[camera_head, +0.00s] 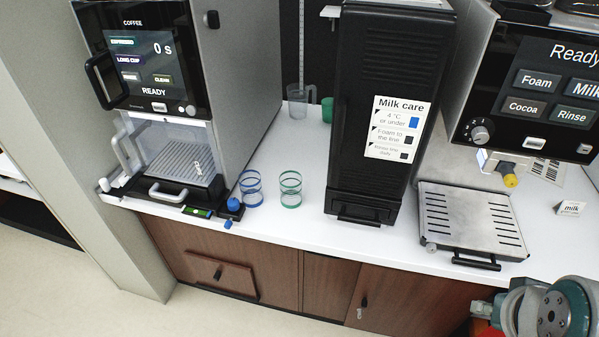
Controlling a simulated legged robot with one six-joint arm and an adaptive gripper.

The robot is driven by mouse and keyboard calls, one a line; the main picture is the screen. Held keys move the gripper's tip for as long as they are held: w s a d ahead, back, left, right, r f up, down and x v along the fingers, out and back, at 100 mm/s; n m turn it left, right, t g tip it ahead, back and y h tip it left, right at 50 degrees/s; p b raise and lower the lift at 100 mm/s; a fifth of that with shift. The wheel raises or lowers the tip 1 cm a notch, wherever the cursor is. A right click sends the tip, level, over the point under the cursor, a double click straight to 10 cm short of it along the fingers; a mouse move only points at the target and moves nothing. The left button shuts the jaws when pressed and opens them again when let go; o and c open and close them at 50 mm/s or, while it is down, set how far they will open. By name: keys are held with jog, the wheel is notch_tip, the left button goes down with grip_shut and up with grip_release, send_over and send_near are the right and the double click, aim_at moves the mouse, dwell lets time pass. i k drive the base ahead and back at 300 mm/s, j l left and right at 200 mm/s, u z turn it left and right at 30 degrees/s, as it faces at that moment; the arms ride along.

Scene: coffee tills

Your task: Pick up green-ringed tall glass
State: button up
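The green-ringed glass (290,189) stands upright on the white counter, between the coffee machine and the black milk unit. It is clear, with green rings. A similar blue-ringed glass (251,188) stands just to its left, with a small gap between them. Part of my arm shows at the lower right corner, well away from both glasses. My gripper's fingertips do not show.
The coffee machine (232,70) stands at left and the black milk unit (380,100) at right of the glasses. A clear jug (297,105) and a green item (327,110) stand behind. A blue knob (233,204) sits beside the blue-ringed glass. A metal drip tray (505,220) is further right.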

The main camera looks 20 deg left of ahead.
aim_at(291, 190)
jog(key=u, duration=1.25)
jog(key=i+j+z, duration=0.2)
jog(key=i+j, duration=0.65)
jog(key=i, duration=0.1)
